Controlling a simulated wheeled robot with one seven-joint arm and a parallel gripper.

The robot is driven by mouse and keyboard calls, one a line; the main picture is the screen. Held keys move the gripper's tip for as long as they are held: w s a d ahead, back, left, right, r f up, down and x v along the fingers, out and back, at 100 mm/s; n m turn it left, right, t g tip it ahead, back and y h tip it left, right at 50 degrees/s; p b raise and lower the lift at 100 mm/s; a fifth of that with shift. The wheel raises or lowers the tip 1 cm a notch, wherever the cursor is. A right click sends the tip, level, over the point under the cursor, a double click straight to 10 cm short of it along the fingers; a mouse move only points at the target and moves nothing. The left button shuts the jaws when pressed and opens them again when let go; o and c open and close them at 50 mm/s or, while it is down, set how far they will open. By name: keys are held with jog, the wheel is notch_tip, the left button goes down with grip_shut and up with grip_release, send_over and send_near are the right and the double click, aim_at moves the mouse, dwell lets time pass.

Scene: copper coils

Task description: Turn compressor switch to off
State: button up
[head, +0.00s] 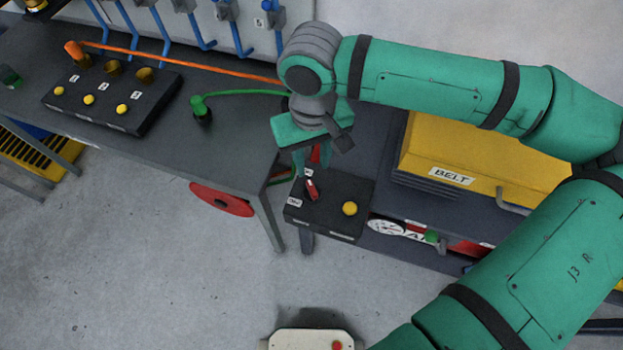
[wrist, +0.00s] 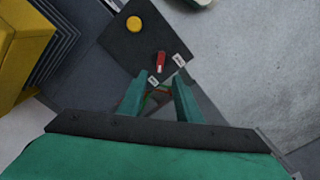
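The dark switch box (head: 330,222) sits below my gripper at the left end of the compressor. It carries a red switch lever (head: 311,190) and a round yellow button or lamp (head: 349,208). Two small white labels flank the lever; I cannot read them surely. The wrist view shows the box (wrist: 120,48), the red lever (wrist: 160,61) and the yellow button (wrist: 134,24). My gripper (head: 312,162) is above the box's far edge, near the lever. In the wrist view my gripper (wrist: 160,82) has its fingers apart, with the lever just beyond the tips, not between them.
A yellow belt cover (head: 460,155) stands right of the box. A gauge (head: 385,227) is on the front. A workbench (head: 235,150) at left holds a black panel with yellow buttons (head: 125,110) and a green plug (head: 201,108). Floor in front is mostly clear.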

aim_at(312, 188)
jog(key=f, duration=0.9)
jog(key=shift+s+d, duration=0.1)
jog(key=shift+s, duration=0.1)
jog(key=shift+f, duration=0.75)
jog(key=shift+w, duration=0.1)
grip_shut()
